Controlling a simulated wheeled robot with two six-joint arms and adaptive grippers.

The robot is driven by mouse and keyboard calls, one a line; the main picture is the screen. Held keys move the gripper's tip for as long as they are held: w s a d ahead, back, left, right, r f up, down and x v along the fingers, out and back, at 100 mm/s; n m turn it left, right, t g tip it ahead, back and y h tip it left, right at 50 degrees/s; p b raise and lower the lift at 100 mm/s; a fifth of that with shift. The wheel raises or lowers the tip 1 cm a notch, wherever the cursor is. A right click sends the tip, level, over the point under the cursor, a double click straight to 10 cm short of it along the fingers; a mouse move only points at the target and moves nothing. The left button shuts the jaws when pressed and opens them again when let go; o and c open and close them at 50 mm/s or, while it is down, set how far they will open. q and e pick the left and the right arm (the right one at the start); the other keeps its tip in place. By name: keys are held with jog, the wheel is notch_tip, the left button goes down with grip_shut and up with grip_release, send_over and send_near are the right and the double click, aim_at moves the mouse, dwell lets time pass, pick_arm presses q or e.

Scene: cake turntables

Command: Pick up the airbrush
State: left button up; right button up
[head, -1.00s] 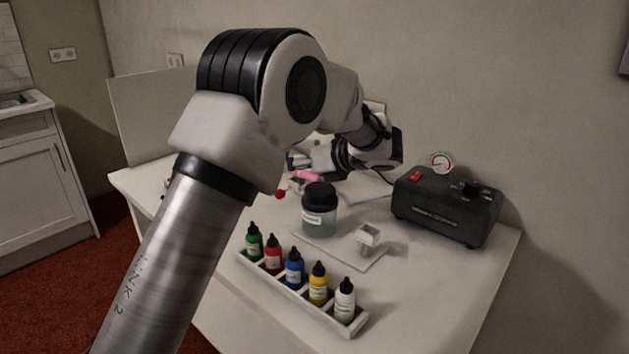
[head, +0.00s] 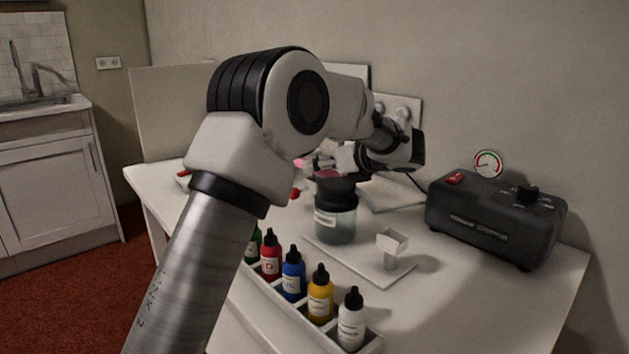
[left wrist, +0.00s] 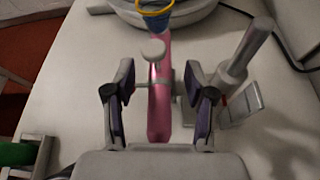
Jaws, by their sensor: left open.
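The airbrush (left wrist: 159,105) has a slim pink body and lies between the fingers of my left gripper (left wrist: 158,80) in the left wrist view. A pale round knob sits on top of its body. The fingers are open on both sides of it, and I see a gap on each side. In the head view my left gripper (head: 322,164) is small, far back on the table behind the jar, with a bit of the pink airbrush (head: 300,163) beside it. The arm and jar hide much of this spot. My right gripper is not in view.
A dark-lidded jar (head: 336,222) stands in front of the gripper. A rack of paint bottles (head: 375,341) is near the front edge, and a black compressor (head: 494,224) at the right.

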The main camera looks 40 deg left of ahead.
pick_arm(q)
jog(key=shift+x, duration=1.25)
jog(key=shift+d, duration=0.15)
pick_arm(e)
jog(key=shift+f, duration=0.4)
pick_arm(q)
grip_shut()
